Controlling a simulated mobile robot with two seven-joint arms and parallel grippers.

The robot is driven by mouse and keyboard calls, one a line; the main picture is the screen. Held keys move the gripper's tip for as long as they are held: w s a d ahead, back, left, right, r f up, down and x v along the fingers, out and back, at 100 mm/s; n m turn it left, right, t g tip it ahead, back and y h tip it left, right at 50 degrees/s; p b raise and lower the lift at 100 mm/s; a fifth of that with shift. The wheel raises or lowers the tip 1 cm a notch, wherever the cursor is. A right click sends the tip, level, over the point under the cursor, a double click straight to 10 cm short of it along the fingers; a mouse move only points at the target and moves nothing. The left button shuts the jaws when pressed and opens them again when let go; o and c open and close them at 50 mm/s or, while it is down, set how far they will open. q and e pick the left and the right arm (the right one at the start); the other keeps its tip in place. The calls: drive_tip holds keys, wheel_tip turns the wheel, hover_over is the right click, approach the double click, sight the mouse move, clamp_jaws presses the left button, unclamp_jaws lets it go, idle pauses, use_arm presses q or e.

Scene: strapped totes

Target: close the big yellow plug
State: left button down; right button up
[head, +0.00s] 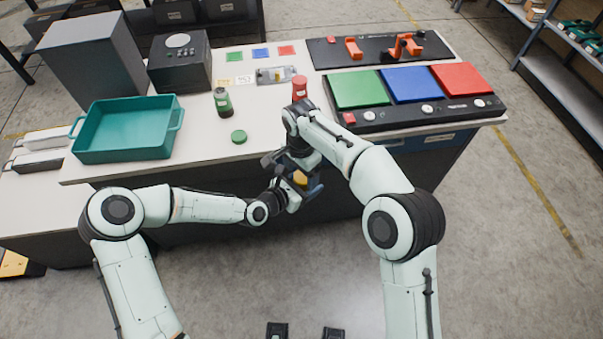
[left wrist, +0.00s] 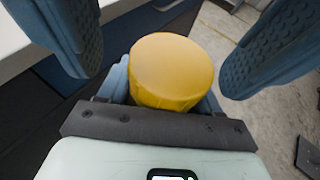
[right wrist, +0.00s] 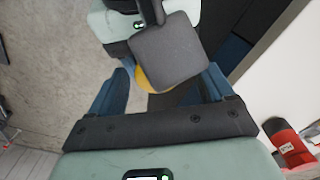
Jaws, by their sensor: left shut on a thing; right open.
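The yellow plug (head: 300,179) is held in front of the table edge. In the left wrist view its round yellow top (left wrist: 172,70) and ribbed side show. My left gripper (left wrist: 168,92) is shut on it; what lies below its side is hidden. My right gripper (right wrist: 165,76) is open, its two blue fingers apart; they loom large on either side of the plug in the left wrist view. In the right wrist view only a yellow sliver (right wrist: 142,80) shows behind a dark grey part of my left wrist. I cannot tell whether the right fingers touch it.
On the table stand a teal tray (head: 122,154), a green-capped bottle (head: 222,102), a loose green cap (head: 239,137) and a red bottle (head: 299,87). A panel with green, blue and red plates (head: 410,85) is at the right. Open floor lies in front.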

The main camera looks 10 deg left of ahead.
wheel_tip(320, 180, up, 4)
drive_tip(key=shift+w+d+r, duration=0.1)
drive_tip(key=shift+c, duration=0.5)
drive_tip(key=shift+d, duration=0.1)
